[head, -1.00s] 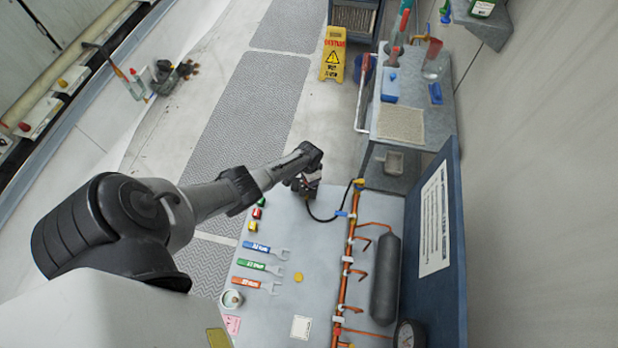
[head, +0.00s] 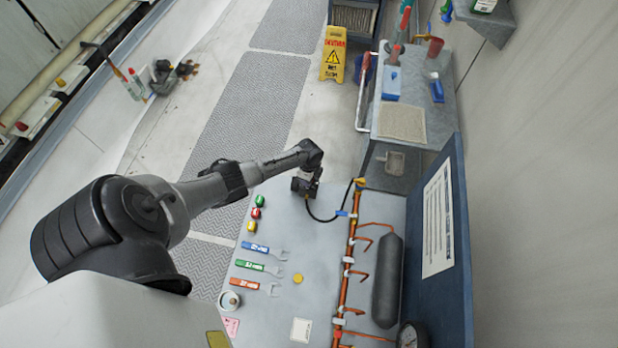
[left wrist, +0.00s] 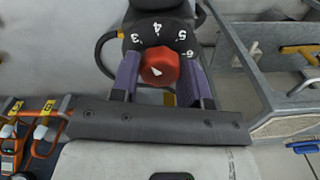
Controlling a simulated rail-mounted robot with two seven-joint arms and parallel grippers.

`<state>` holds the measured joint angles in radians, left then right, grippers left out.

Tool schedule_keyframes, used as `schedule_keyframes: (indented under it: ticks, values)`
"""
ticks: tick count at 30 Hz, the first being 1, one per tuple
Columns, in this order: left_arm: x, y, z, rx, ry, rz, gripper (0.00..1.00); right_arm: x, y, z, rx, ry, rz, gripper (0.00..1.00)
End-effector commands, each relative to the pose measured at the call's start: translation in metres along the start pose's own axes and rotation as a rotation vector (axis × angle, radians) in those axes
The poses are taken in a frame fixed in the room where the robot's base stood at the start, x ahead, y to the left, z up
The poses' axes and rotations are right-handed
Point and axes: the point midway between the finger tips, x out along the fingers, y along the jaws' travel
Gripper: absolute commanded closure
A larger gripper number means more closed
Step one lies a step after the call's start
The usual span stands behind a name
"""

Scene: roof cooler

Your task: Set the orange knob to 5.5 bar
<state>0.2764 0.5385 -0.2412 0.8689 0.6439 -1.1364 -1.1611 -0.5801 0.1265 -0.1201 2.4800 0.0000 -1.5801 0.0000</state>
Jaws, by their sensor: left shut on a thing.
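The orange knob (left wrist: 160,66), reddish here, shows in the left wrist view at the front of a black dial (left wrist: 158,30) with white numbers 3, 4, 5 and 6. A white pointer mark on its face tilts up and left; the exact value is hard to read. My left gripper (left wrist: 159,72) has its purple fingers on both sides of the knob and is shut on it. In the head view my left gripper (head: 307,184) is at the far end of the grey bench, where the knob is hidden. My right gripper is not in view.
The grey bench (head: 325,260) carries several wrenches, a black cylinder (head: 386,280), an orange pipe (head: 345,270) and a round gauge (head: 409,335). A black hose (head: 320,217) runs beside my gripper. A side table (head: 402,123) and yellow floor sign (head: 333,55) stand beyond.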

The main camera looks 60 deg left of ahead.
Motion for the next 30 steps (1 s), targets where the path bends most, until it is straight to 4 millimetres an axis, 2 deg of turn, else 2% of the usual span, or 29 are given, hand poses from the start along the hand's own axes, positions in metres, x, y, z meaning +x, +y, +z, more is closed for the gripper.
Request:
schedule_keyframes:
  ticks: [30]
  values:
    - [0.004,0.000,0.001,0.966,-0.003,0.000,0.82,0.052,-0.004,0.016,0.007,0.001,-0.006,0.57]
